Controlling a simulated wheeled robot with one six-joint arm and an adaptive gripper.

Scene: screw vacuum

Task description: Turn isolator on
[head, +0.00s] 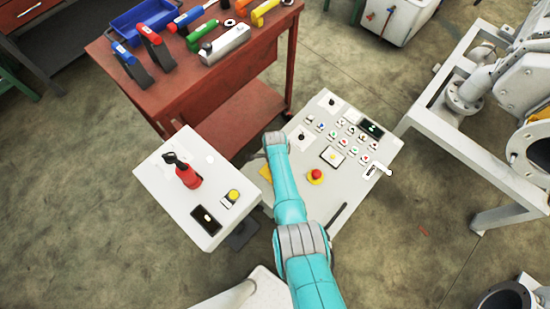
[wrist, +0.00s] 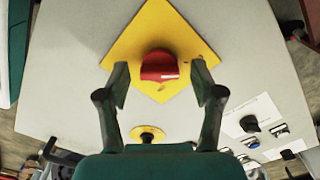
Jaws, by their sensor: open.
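A red rotary knob (wrist: 160,66) on a yellow diamond-shaped plate (wrist: 160,25) looks like the isolator. It is on the pale top of the control console (head: 355,185). In the wrist view my gripper (wrist: 161,80) is open, with one fingertip on each side of the knob and a gap to it on both sides. Whether the fingers reach down to its height is unclear. In the head view my arm hides the knob, and only part of the yellow plate (head: 265,173) shows beside it.
A red emergency button (head: 316,176) and rows of small buttons (head: 345,140) share the console. A white box (head: 160,190) with a red-and-black handle (head: 186,175) stands to the left. A red workbench (head: 180,90) with tools is behind. White machinery (head: 480,160) stands right.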

